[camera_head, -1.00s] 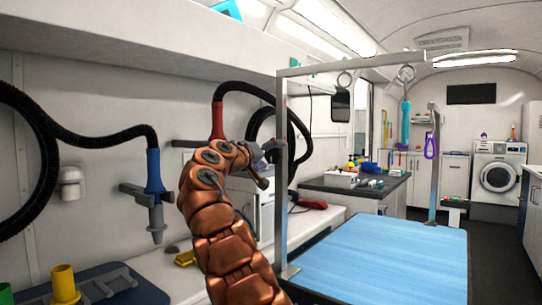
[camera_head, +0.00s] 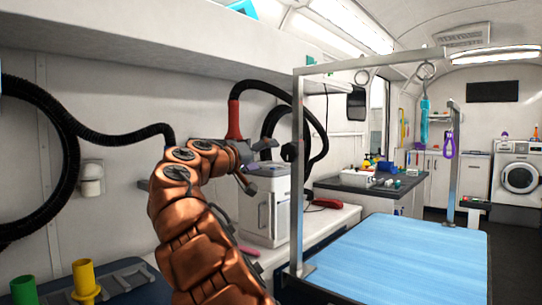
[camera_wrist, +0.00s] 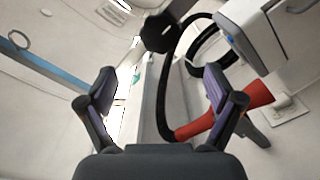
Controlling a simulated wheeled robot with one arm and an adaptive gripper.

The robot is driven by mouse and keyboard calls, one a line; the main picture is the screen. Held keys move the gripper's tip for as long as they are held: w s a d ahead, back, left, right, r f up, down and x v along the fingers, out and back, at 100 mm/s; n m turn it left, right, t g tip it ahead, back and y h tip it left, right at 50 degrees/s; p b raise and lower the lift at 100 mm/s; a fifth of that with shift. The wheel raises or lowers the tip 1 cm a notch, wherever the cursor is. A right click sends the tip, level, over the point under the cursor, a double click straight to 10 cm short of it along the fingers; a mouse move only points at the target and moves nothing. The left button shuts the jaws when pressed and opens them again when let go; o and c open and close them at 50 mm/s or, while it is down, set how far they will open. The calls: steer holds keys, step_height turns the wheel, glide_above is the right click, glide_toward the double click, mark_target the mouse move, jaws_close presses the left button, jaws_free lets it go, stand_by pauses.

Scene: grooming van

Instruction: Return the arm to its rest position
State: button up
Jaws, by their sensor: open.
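My gripper (camera_head: 262,165) is at the end of my copper-coloured arm, raised left of the grooming table frame. In the wrist view my gripper (camera_wrist: 165,105) has its two fingers spread wide with nothing between them. The red-handled dryer hose (camera_head: 235,118) hangs on the wall behind the gripper in the head view. Its red handle (camera_wrist: 232,115) shows beside the right finger in the wrist view; I cannot tell whether they touch.
The silver grooming frame (camera_head: 298,170) stands just right of my gripper, over the blue table top (camera_head: 400,262). A white box-shaped appliance (camera_head: 265,208) sits on the counter below. Yellow (camera_head: 85,280) and green (camera_head: 23,288) cups stand lower left. A black hose (camera_head: 72,150) loops on the left wall.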

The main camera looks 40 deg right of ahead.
steer(key=shift+s+a, duration=0.1)
steer(key=shift+a, duration=0.4)
steer(key=shift+r, duration=0.1)
